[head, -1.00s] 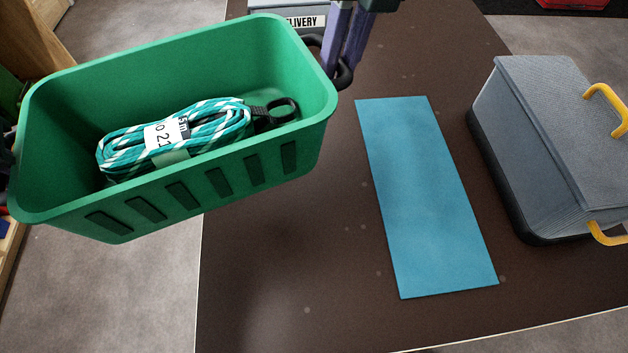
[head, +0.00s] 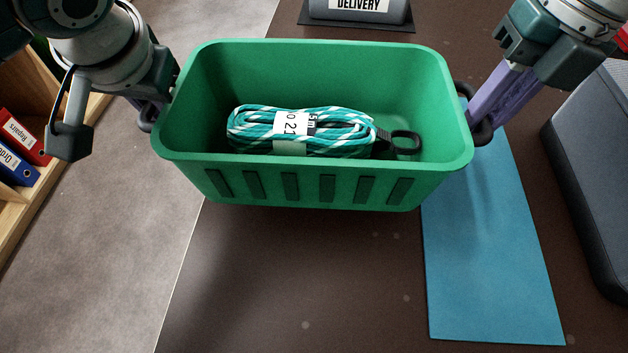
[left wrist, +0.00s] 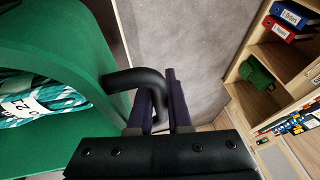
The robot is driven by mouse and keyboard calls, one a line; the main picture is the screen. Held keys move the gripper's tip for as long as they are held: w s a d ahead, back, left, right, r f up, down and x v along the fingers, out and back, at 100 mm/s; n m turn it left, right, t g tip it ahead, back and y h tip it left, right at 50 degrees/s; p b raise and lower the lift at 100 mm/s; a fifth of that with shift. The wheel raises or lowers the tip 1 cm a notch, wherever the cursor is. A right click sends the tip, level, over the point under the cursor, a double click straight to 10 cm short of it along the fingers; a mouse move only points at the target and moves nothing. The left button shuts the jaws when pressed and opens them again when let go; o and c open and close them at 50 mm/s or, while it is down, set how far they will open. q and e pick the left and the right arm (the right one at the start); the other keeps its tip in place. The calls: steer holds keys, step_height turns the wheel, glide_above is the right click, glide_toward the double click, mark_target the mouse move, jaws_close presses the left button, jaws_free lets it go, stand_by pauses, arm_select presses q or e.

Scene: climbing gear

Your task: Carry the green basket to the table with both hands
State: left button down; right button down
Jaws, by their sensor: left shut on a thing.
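The green basket (head: 310,185) hangs level over the left part of the dark table (head: 290,290), its right end over the blue mat (head: 490,260). A teal and white rope coil (head: 300,130) with a paper label and a black clip lies in it. My left gripper (head: 150,112) is at the basket's left handle, mostly hidden by the arm. In the left wrist view its purple fingers (left wrist: 162,105) are shut on the black handle (left wrist: 138,80). My right gripper (head: 480,122) has its purple fingers on the right black handle, shut on it.
A grey case (head: 595,170) stands at the table's right. A dark holder with a DELIVERY sign (head: 358,8) is at the back. A wooden shelf with binders (head: 25,150) is at the left, beyond grey floor. The table's front middle is clear.

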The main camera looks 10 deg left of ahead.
stand_by(0.3)
